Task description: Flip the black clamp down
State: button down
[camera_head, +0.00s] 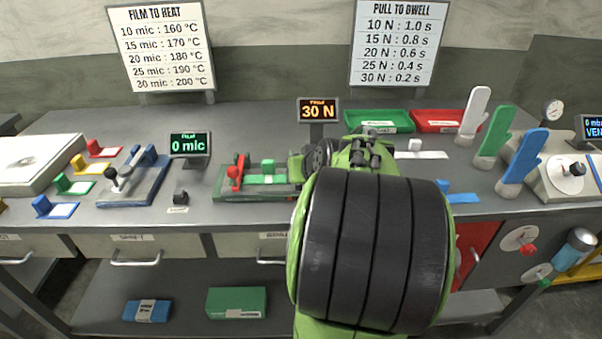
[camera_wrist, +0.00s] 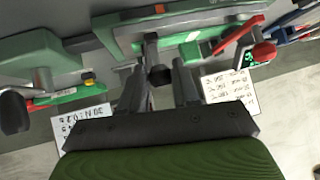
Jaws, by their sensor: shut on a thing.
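The black clamp (camera_wrist: 160,75) shows in the wrist view as a dark knob on a short stem by the green fixture (camera_wrist: 185,40). My gripper (camera_wrist: 159,82) has one finger on each side of this knob and is shut on it. The clamp's base is partly hidden, and its exact tilt is hard to tell. In the head view, the left part of the green fixture (camera_head: 266,192) shows on the bench, while my arm hides the clamp and fingertips.
A red-knobbed lever (camera_head: 235,172) stands on the fixture's left end. A "30 N" display (camera_head: 318,110) stands behind. Another black knob (camera_wrist: 12,110) is at the wrist view's left edge. Green (camera_head: 378,121) and red (camera_head: 445,121) trays lie at the back. Upright coloured mitts (camera_head: 494,137) stand right.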

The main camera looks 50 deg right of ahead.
jog(key=shift+s+a+f, duration=0.15)
jog(key=shift+f, duration=0.4)
jog(key=c, duration=1.2)
grip_release()
jog(key=o, duration=0.3)
jog(key=shift+r, duration=0.1)
jog(key=shift+o, duration=0.2)
jog(key=shift+r, duration=0.1)
jog(key=shift+r, duration=0.1)
jog(key=p+v, duration=0.4)
jog(key=v, duration=1.1)
jog(key=shift+r, duration=0.25)
jog(key=shift+s, duration=0.1)
